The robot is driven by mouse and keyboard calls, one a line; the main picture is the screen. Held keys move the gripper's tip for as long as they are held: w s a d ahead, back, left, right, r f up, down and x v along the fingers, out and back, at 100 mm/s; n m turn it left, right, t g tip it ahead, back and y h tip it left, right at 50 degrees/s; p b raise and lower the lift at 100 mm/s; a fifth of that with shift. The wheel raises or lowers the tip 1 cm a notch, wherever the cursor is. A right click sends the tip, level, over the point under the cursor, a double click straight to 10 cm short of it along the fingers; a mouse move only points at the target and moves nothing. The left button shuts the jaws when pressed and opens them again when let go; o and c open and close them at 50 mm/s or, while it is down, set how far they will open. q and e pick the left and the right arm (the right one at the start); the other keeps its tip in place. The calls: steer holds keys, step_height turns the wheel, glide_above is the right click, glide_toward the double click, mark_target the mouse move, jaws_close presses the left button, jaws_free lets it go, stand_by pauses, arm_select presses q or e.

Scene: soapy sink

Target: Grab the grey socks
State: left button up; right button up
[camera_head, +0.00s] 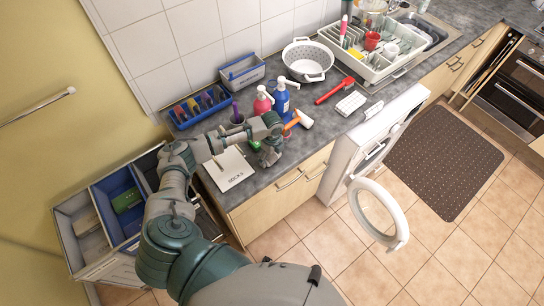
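My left arm reaches up from the bottom and bends right over the counter. A white sheet (229,168) marked "SOCKS" lies on the counter, left of the gripper and partly behind my arm. I cannot make out any grey socks. My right gripper is out of view.
A white colander (307,60) and dish rack (370,50) are farther right. The washing machine's round door (398,236) hangs open.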

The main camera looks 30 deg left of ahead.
arm_select(q)
steer(key=c, duration=0.9)
steer(key=shift+o, duration=0.2)
steer(key=shift+r, duration=0.1)
